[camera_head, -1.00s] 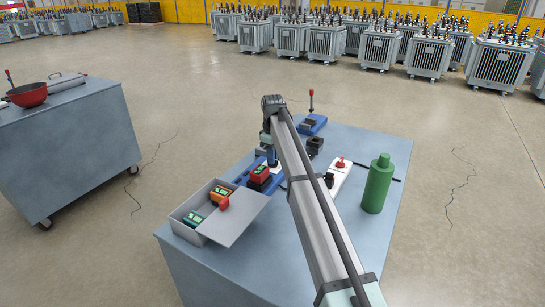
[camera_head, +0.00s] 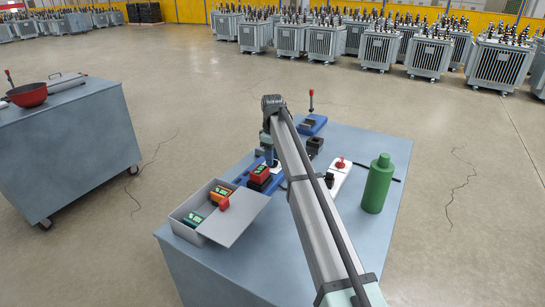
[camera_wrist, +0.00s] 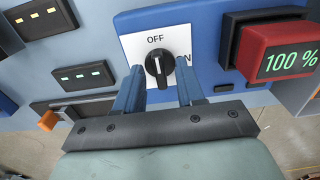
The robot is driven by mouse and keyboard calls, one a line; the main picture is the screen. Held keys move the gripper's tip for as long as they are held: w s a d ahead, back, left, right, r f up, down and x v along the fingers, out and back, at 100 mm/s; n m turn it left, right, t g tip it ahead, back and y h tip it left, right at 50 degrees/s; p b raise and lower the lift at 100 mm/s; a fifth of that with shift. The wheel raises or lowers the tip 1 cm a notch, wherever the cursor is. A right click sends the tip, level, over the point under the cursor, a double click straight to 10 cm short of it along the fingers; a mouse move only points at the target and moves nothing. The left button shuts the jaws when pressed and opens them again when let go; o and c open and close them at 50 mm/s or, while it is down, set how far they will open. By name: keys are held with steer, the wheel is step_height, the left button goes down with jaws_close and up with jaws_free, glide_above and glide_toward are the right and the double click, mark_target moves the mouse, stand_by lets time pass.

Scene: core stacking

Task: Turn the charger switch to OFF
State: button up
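The charger switch (camera_wrist: 159,62) is a black round knob on a white plate (camera_wrist: 133,47) marked OFF and ON, seen in the wrist view. Its white pointer line is turned toward OFF or nearly so; the exact setting is hard to tell. My gripper (camera_wrist: 157,84) has its two blue fingers apart, one on each side just below the knob, with nothing held between them. Whether they touch the knob is not clear.
A red battery (camera_wrist: 285,50) reading 100 % sits in the blue charger (camera_wrist: 205,35) right of the switch. In the head view, a grey box (camera_head: 190,215) with batteries, a green bottle (camera_head: 378,185) and a red-knobbed white device (camera_head: 340,178) stand on the workbench (camera_head: 345,240).

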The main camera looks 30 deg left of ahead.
step_height(320, 180, up, 14)
stand_by(0.6)
steer(key=shift+f, duration=0.15)
